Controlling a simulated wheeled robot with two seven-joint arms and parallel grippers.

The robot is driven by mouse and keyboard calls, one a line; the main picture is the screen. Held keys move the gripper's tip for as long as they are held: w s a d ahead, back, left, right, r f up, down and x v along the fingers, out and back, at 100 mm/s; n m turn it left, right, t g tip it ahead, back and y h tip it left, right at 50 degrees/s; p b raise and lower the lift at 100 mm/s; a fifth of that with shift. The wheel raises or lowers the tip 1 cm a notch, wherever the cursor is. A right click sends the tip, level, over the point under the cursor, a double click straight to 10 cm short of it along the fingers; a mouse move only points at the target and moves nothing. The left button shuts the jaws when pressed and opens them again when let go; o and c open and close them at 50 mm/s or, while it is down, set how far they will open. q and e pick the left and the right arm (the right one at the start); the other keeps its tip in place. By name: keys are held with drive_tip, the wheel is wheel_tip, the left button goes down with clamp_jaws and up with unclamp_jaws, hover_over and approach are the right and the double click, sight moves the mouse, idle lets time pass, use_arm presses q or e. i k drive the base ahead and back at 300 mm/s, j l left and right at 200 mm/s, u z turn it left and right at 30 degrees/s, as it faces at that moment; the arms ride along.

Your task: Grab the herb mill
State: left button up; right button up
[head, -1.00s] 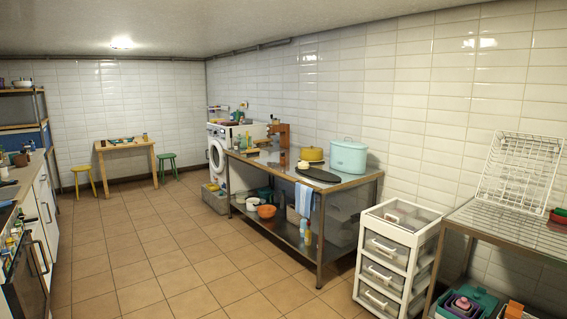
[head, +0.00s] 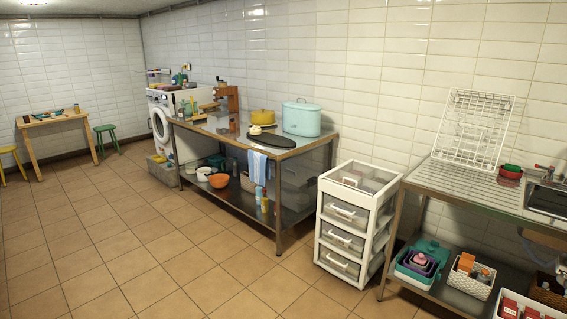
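I cannot pick out a herb mill for sure in the head view. A brown wooden object (head: 228,99) stands upright on the steel table (head: 215,131) along the back wall, but it is too small to identify. Several small bottles and boxes (head: 180,79) sit on the washing machine (head: 163,128) left of the table, also too small to tell apart. Neither of my grippers is in view.
A yellow pot (head: 262,117) and a turquoise pot (head: 301,118) stand on the steel table. A white drawer cart (head: 345,215) and a steel sink counter (head: 465,187) are at the right. The tiled floor (head: 150,250) at the left and centre is clear.

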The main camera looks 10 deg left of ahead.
sight(232, 125)
drive_tip(key=i+j+u, duration=0.3)
drive_tip(key=i, duration=0.75)
drive_tip(key=i+j+u, duration=0.1)
drive_tip(key=i+u, duration=0.2)
drive_tip(key=i, duration=0.8)
